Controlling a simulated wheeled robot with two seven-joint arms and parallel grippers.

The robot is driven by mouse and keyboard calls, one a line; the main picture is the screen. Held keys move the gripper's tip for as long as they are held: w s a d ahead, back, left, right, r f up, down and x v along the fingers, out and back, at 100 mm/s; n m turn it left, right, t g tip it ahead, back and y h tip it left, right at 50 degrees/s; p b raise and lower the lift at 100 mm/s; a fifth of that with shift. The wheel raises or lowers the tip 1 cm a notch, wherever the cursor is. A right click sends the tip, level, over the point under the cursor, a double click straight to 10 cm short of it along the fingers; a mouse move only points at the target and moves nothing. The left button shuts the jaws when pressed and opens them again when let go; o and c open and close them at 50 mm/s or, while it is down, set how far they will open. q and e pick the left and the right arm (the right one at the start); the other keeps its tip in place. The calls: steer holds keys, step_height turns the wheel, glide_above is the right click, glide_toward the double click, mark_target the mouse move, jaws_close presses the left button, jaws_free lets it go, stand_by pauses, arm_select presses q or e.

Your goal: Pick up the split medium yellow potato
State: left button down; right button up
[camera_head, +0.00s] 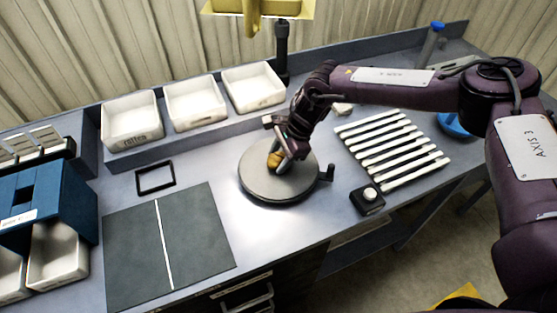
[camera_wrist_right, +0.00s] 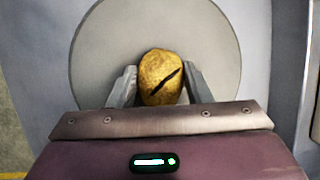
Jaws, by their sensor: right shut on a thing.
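The split yellow potato (camera_wrist_right: 158,72) shows in the right wrist view with a dark diagonal crack across its face. It is between the two fingers of my right gripper (camera_wrist_right: 160,88), which is shut on it. In the head view the potato (camera_head: 273,160) is partly hidden by the gripper (camera_head: 277,150), over the round grey turntable (camera_head: 258,186). I cannot tell whether the potato touches the disc. My left gripper is not in view.
White bins (camera_head: 131,138) stand along the back ledge. A white slatted rack (camera_head: 420,168) and a small black box with a white knob (camera_head: 368,200) are right of the turntable. A dark two-part mat (camera_head: 130,250), a black frame (camera_head: 155,190) and a blue sorter box (camera_head: 70,205) are left.

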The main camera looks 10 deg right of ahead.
mark_target(279, 156)
steer(key=shift+c, duration=0.6)
steer(key=shift+r, duration=0.35)
step_height(279, 156, up, 8)
steer(key=b, duration=0.3)
steer(key=shift+r, duration=0.7)
